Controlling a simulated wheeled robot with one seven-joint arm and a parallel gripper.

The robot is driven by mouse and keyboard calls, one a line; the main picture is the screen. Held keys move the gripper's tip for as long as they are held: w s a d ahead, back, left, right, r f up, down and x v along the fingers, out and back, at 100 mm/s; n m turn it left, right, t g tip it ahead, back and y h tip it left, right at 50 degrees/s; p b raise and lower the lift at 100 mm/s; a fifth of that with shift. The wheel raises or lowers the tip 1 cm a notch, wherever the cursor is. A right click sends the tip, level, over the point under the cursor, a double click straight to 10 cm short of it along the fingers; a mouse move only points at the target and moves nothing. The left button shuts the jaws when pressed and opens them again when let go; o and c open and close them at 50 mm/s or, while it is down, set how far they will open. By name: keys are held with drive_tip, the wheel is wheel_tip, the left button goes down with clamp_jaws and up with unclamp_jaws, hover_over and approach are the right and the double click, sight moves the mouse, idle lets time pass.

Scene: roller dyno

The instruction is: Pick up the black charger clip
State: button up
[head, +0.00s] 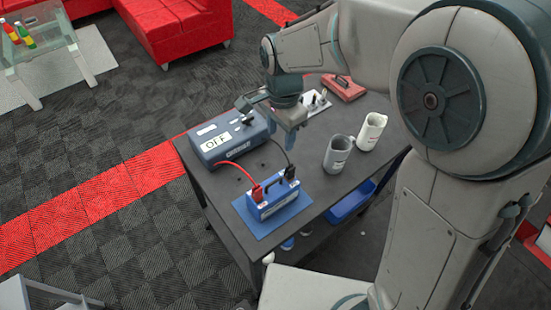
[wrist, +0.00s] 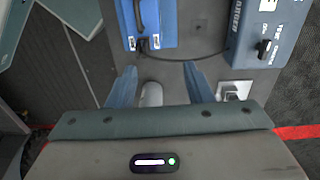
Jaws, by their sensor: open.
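The black charger clip (head: 290,174) sits at the right end of the blue battery (head: 272,200), with a black cable running back to the charger (head: 228,136). In the wrist view, a small dark shape that appears to be the clip (wrist: 147,44) is at the near edge of the blue battery (wrist: 160,28). My gripper (head: 291,142) is above the bench, behind the battery. In the wrist view its blue fingers (wrist: 160,72) are spread and empty, with the clip beyond the tips. A red clip (head: 257,192) is on the battery's left end.
A grey jug (head: 338,155) and a white jug (head: 371,132) stand right of the battery. A red case (head: 343,88) lies at the bench's back. A pale rounded thing (wrist: 152,95) shows below, between my fingers. The charger is marked OFF.

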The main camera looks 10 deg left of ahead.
hover_over(290, 166)
drive_tip(key=d, duration=0.1)
drive_tip(key=shift+y, duration=0.3)
wheel_tip(290, 166, down, 6)
drive_tip(key=shift+d+r+p, duration=0.1)
drive_tip(key=shift+d+p, duration=0.05)
drive_tip(key=shift+p, duration=0.25)
drive_tip(key=shift+s+a+f, duration=0.3)
drive_tip(key=shift+a+f, duration=0.35)
drive_tip(key=shift+f, duration=0.05)
drive_tip(key=f, duration=0.1)
drive_tip(key=f+p, duration=0.1)
drive_tip(key=f, duration=0.2)
drive_tip(key=shift+w+a+f+p, duration=0.3)
drive_tip(key=shift+w+a+f, duration=0.1)
drive_tip(key=shift+s+d+f, duration=0.2)
drive_tip(key=shift+d+f, duration=0.05)
drive_tip(key=shift+w+d+f, duration=0.1)
drive_tip(key=shift+d+f, duration=0.05)
drive_tip(key=shift+d, duration=0.3)
drive_tip(key=shift+a, duration=0.4)
drive_tip(key=shift+c, duration=1.3)
drive_tip(key=shift+d, duration=0.1)
clamp_jaws()
